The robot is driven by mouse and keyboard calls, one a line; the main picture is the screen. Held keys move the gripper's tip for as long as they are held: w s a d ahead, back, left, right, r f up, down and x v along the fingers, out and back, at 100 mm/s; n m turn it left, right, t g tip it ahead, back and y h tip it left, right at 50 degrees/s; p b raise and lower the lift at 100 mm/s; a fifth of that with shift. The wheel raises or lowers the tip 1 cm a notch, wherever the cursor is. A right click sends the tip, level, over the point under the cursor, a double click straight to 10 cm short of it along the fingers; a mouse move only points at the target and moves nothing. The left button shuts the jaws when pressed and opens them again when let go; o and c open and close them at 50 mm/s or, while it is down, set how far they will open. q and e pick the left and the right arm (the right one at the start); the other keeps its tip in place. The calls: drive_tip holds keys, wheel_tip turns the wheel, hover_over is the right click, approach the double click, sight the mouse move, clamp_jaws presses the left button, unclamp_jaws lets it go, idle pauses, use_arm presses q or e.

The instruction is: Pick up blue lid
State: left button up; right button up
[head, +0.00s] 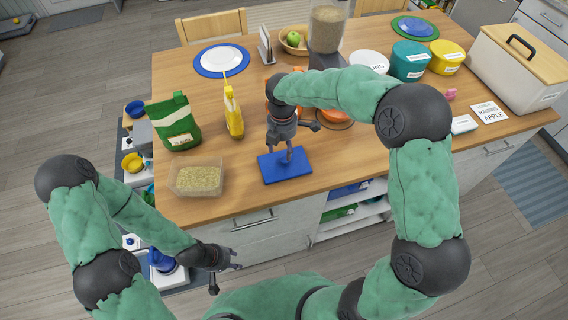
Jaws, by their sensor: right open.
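The blue lid (300,166) is a flat blue rectangle lying near the front edge of the wooden table. My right gripper (282,157) points down over the lid, its fingers apart, with the fingertips at or just above the lid's surface. I cannot tell whether they touch it. The fingers hide part of the lid's middle. My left gripper (238,259) hangs low in front of the table, away from the lid. Its fingers are too small and dark to read clearly.
A clear tub of grain (197,181) stands left of the lid. A green bag (173,122) and a yellow bottle (233,113) stand behind it. Orange bowls are partly hidden behind my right forearm. A white bin (510,75) with a wooden lid stands at the far right.

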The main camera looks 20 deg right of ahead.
sight(284, 159)
wheel_tip(284, 159, down, 2)
drive_tip(key=shift+w+f, duration=0.1)
drive_tip(key=shift+w, duration=0.05)
drive_tip(key=shift+d+f+b, duration=0.15)
drive_tip(key=shift+f+b, duration=0.15)
drive_tip(key=shift+f, duration=0.15)
drive_tip(key=f+b, duration=0.1)
drive_tip(key=f, duration=0.3)
drive_tip(key=shift+d, duration=0.2)
clamp_jaws()
